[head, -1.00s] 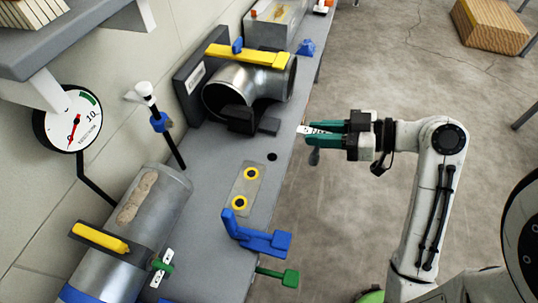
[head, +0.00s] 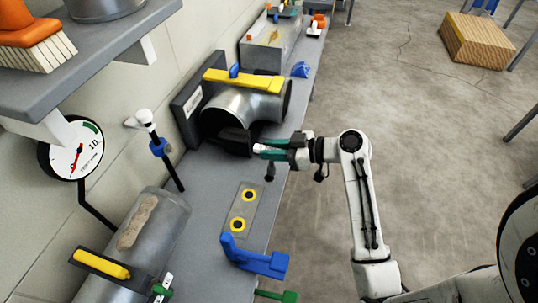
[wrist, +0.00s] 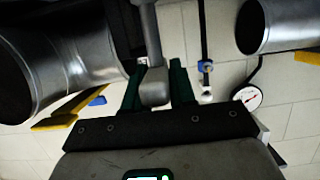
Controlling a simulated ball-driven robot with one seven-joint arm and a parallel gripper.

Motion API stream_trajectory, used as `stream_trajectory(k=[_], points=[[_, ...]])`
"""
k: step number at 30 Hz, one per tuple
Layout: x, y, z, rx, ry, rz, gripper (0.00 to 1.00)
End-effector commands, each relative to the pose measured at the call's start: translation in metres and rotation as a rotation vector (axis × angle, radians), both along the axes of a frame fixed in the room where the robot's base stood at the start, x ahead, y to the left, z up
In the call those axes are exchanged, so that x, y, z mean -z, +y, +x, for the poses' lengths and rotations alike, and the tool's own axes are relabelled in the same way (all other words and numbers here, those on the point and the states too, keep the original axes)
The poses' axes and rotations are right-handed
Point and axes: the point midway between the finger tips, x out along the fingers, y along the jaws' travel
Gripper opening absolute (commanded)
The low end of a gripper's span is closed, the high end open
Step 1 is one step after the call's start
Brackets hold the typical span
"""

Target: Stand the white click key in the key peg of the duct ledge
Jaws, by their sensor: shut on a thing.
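My gripper (head: 277,149) has green fingers and is shut on the white click key (head: 261,149), whose white end shows at the fingertips. It is above the ledge (head: 205,190), just right of the dark block under the duct mouth. A dark knobbed part (head: 270,172) hangs below the fingers. In the wrist view, a grey rounded piece on a rod (wrist: 154,85) shows between the green fingers (wrist: 158,95). I cannot make out the key peg for certain. A plate with two yellow-ringed dark holes (head: 243,211) lies on the ledge, nearer than the gripper.
A metal duct elbow (head: 245,105) with a yellow bar stands behind the gripper. A blue bracket (head: 255,260) is at the ledge's near edge. A black rod with a white top (head: 170,160) leans at the wall. A metal cylinder (head: 125,240) lies at left.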

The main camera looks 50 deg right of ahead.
Motion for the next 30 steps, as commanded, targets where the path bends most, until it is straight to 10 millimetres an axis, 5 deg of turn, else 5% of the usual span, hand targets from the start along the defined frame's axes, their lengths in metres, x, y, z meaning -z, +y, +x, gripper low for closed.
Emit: stream_trajectory(k=[12,27,28,30], points=[[0.040,-0.002,0.013,0.001,0.000,0.002,0.00],[0.049,-0.001,0.013,-0.002,0.001,0.001,0.00],[0.049,-0.001,0.013,-0.001,0.002,0.002,0.26],[0.048,-0.001,0.013,-0.001,0.002,0.002,0.33]])
